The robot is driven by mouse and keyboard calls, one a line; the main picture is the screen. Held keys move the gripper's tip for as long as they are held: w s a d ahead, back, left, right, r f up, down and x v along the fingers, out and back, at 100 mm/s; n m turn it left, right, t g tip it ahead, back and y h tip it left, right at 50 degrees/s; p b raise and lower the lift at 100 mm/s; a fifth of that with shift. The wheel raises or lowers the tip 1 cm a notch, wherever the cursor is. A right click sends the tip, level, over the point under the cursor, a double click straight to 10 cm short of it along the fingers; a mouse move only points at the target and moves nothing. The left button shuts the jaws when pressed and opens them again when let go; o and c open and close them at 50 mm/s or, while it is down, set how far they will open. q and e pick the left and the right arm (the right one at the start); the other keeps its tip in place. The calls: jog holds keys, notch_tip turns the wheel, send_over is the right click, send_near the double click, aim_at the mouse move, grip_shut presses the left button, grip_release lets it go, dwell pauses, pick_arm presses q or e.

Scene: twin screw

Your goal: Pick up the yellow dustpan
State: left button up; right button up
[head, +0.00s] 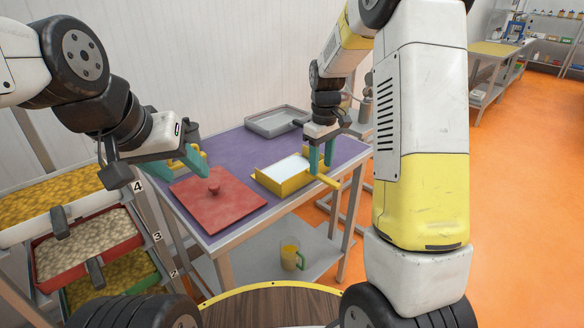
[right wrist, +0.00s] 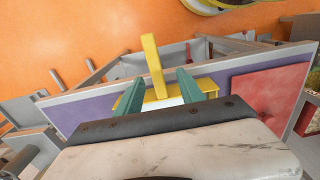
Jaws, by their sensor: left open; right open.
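The yellow dustpan (head: 296,185) lies on the purple tabletop, its pale inside facing up and its handle pointing to the right. My right gripper (head: 320,160) is open at the handle end of the dustpan. In the right wrist view, the dustpan handle (right wrist: 152,62) shows between the two teal fingers of the right gripper (right wrist: 158,85); I cannot tell whether they touch it. The fingers hide part of the pan. My left gripper (head: 192,165) is open and empty, above the table's left side, apart from the dustpan.
A red board with a knob (head: 230,208) lies left of the dustpan. A grey tray (head: 275,122) sits at the table's back. A clear jug (head: 291,258) stands on the lower shelf. Racked bins of granular material (head: 90,240) stand at left. Purple tabletop (head: 230,147) is bare behind the board.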

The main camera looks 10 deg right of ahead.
aim_at(322, 176)
jog(key=f, duration=0.6)
jog(key=shift+w+d+f, duration=0.15)
jog(key=shift+d+f, duration=0.15)
jog(key=shift+d, duration=0.05)
grip_shut()
